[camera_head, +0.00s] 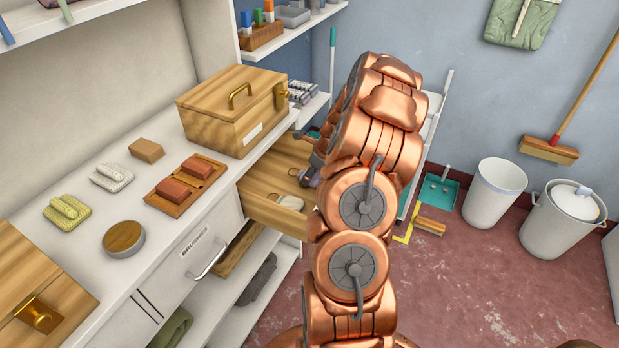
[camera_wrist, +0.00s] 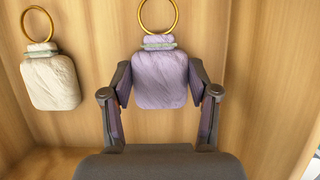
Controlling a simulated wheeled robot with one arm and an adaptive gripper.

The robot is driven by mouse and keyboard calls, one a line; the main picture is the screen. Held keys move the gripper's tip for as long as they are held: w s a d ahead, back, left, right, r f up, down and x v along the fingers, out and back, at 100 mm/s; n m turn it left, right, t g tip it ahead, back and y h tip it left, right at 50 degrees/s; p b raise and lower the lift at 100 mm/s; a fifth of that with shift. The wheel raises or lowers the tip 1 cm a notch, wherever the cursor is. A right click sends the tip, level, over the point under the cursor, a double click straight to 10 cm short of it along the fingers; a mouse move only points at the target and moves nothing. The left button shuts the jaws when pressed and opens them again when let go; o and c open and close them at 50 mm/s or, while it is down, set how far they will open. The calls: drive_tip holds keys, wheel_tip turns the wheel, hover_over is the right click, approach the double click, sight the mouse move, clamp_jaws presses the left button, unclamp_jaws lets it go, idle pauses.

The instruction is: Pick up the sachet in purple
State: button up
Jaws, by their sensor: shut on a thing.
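The purple sachet (camera_wrist: 160,82) is in the middle of the wrist view, with a tied neck and a brass ring at its top. My gripper (camera_wrist: 160,85) has a finger on each side of it and is shut on its body. Wood lies behind the sachet; I cannot tell whether it touches it. In the head view my gripper (camera_head: 312,178) is over the open wooden drawer (camera_head: 262,200), and my arm hides most of it and the sachet.
A cream sachet (camera_wrist: 52,80) with a ring lies left of the purple one. The wooden box (camera_head: 232,108) stands on the white counter above the drawer. Two reddish blocks sit in a wooden tray (camera_head: 160,205). Open floor (camera_head: 480,270) lies to the right.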

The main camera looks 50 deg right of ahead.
drive_tip(key=shift+c, duration=1.2)
drive_tip(key=shift+r, duration=0.1)
wheel_tip(320, 180, up, 18)
drive_tip(key=b, duration=0.1)
drive_tip(key=shift+b, duration=0.4)
